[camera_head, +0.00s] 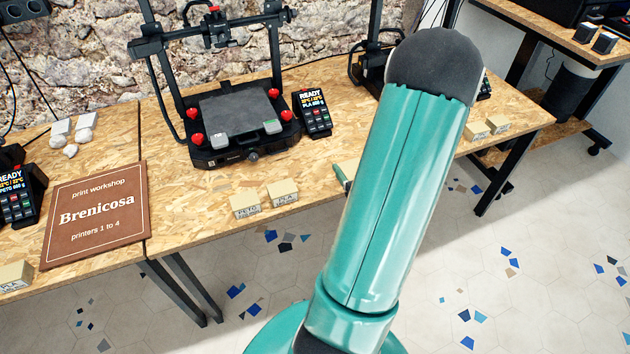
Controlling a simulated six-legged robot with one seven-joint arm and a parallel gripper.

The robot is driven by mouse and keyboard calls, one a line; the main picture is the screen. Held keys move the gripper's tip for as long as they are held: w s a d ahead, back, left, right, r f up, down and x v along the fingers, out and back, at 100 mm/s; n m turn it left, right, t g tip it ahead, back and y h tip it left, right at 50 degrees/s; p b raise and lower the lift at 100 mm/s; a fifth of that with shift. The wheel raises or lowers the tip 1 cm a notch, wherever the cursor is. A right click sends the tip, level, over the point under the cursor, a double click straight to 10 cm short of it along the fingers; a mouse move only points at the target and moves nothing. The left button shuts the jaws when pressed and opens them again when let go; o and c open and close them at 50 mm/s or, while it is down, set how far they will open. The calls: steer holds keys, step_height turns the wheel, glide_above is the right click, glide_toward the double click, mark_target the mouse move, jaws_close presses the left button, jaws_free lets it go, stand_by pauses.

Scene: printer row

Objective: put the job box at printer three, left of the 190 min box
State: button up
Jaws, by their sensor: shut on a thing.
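My gripper is not clearly in view; my teal arm covers the area right of the middle. At its left edge, a small tan piece (351,166) and a narrow green-and-dark piece (341,178) show by the table's front edge; I cannot tell whether they are the job box and part of my gripper. Two tan boxes (475,131) and (498,124) stand side by side right of my arm, near the front edge. Their labels are too small to read, so I cannot pick out the 190 min box. The printer (370,64) behind my arm is mostly hidden.
A black printer (238,112) and its READY display (313,112) stand left of my arm. Two labelled boxes (245,205) and (283,193) sit in front. A brown Brenicosa sign (95,237) lies left. Bare table shows between the right-hand boxes and its right end (535,118).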

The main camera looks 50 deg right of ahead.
steer(key=shift+d+f, duration=0.1)
steer(key=shift+d, duration=0.2)
steer(key=w+f, duration=0.4)
steer(key=w, duration=0.5)
glide_above(316, 182)
steer(key=f, duration=0.4)
steer(key=shift+s+a+f, duration=0.1)
steer(key=shift+s+f, duration=0.25)
steer(key=shift+w+f, duration=0.15)
steer(key=shift+f, duration=0.1)
steer(key=shift+w+f, duration=0.15)
steer(key=shift+f, duration=0.75)
steer(key=shift+w+f, duration=0.1)
steer(key=shift+f, duration=0.75)
steer(key=shift+f, duration=0.1)
steer(key=o, duration=1)
steer(key=shift+o, duration=0.2)
